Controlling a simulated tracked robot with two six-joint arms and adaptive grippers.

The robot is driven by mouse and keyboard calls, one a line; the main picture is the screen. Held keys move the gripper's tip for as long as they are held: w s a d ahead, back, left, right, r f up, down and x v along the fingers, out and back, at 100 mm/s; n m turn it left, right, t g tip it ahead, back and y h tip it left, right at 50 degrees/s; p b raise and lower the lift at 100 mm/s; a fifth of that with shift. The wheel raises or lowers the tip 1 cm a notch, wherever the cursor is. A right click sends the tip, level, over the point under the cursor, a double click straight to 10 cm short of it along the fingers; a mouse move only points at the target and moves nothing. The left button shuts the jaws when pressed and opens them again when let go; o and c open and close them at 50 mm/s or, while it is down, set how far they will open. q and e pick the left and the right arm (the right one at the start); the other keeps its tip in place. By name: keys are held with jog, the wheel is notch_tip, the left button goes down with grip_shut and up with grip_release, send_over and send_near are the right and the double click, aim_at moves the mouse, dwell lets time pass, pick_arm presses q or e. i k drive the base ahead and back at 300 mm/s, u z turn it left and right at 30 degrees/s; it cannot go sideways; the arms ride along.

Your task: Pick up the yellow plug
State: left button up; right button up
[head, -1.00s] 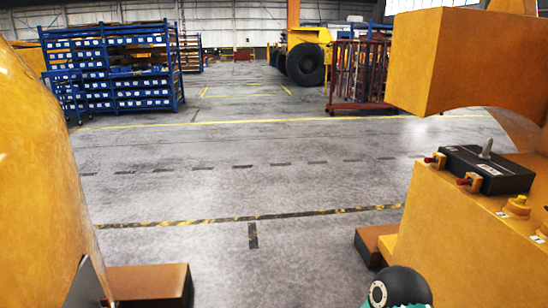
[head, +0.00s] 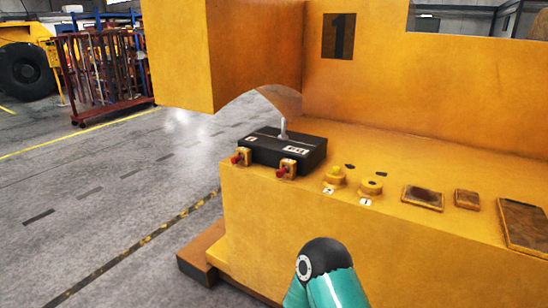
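Two small yellow fittings sit side by side on the ledge of the yellow casting (head: 260,215) in the head view. The left one (head: 335,177) has a brighter yellow raised top and looks like the yellow plug. The right one (head: 371,188) is a round, duller yellow piece with a darker centre. A small white label lies in front of each. Neither of my grippers is in view. Only a teal and black joint of one of my arms shows at the bottom, in front of the casting and apart from the fittings.
A black box (head: 283,150) with a grey lever and two red-tipped fittings stands left on the ledge. Brown flat plates (head: 422,197) lie to the right. The tall casting wall marked 1 (head: 342,36) rises behind. Open floor (head: 110,190) and a red rack (head: 104,72) are left.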

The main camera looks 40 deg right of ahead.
aim_at(336, 171)
jog(key=z, duration=0.45)
jog(key=i, duration=1)
jog(key=z, duration=0.6)
jog(key=k, duration=0.75)
jog(key=z, duration=0.2)
jog(key=i, duration=0.8)
